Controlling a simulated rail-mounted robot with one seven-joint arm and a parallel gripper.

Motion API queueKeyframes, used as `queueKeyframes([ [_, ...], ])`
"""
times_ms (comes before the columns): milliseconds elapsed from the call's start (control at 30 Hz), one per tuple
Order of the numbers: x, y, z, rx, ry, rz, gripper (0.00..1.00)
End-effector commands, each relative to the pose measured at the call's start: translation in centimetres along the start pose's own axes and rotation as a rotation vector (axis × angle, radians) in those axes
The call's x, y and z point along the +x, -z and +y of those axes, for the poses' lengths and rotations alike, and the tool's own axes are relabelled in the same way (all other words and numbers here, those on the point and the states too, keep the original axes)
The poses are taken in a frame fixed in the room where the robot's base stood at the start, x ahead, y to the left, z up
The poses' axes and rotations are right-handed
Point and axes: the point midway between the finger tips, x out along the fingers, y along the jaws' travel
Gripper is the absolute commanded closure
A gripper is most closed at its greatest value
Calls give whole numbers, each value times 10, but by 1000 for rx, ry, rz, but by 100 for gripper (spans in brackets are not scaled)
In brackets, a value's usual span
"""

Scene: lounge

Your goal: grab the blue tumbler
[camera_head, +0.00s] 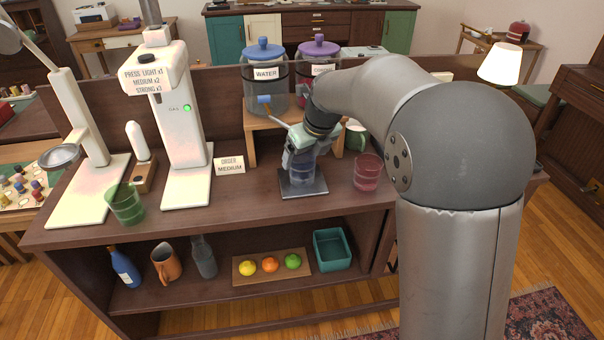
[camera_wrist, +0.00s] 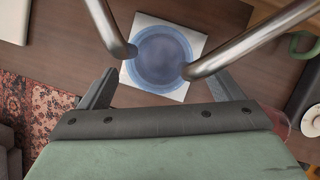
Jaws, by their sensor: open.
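The blue tumbler (camera_head: 302,172) stands on a square pad (camera_head: 315,190) on the counter, partly hidden by my gripper (camera_head: 300,150). In the wrist view the tumbler (camera_wrist: 160,60) shows from above as a blue round rim on a pale square. My gripper (camera_wrist: 163,68) is open, with its fingers to the left and right of the tumbler. I cannot tell whether they touch it; it is not gripped.
A red tumbler (camera_head: 367,175) stands close on the right, a green one (camera_head: 125,203) at the far left. Behind, water (camera_head: 265,85) and red (camera_head: 318,65) dispensers stand on a wooden riser (camera_head: 250,122). A white machine (camera_head: 182,130) and an order card (camera_head: 230,166) are left.

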Motion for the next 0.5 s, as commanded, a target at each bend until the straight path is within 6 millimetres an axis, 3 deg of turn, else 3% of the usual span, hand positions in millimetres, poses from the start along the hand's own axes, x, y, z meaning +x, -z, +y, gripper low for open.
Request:
queueKeyframes([
  [300,47,1,0,1,0,3,13],
  [500,55,0,0,-1,0,0,13],
])
